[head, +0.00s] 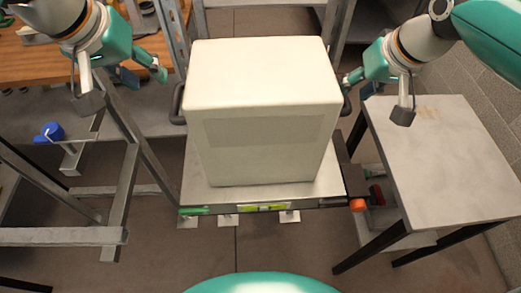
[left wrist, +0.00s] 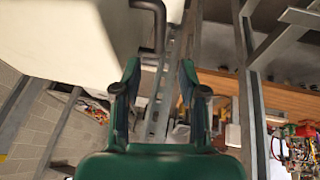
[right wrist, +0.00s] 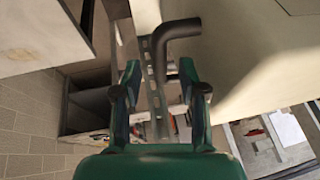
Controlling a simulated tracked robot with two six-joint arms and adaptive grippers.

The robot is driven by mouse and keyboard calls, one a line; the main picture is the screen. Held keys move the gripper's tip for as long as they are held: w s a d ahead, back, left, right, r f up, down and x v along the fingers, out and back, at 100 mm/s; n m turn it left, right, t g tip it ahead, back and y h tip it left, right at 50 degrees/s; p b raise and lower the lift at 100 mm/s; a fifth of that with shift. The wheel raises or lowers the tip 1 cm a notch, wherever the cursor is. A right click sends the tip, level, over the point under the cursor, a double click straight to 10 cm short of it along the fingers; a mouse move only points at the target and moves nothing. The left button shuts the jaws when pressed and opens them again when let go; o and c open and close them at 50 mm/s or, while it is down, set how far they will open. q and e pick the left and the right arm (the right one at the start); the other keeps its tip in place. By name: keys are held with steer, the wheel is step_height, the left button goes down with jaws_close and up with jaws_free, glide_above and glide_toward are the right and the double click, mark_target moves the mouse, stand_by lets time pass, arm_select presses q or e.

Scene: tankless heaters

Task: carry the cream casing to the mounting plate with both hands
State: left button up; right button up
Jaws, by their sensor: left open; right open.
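The cream casing (head: 262,115) stands upright on a grey platform (head: 300,190) in the middle of the head view. It has a dark handle on each side, the left one (head: 177,104) and the right one (head: 347,104). My left gripper (head: 146,76) is open and empty, left of the casing. In the left wrist view, the left handle (left wrist: 157,22) lies ahead of its fingertips, apart from them. My right gripper (head: 360,86) is open beside the right handle. In the right wrist view, that handle (right wrist: 182,28) reaches down between the fingertips; contact is unclear. I cannot make out the mounting plate.
Slotted metal uprights (head: 174,35) stand behind the casing. A grey-topped table (head: 450,165) is at the right and a metal frame (head: 70,236) at the left. A wooden bench (head: 40,65) is at the back left. An orange knob (head: 357,205) sits at the platform's front right.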

steer(key=v, duration=0.7)
steer(key=shift+f, duration=0.1)
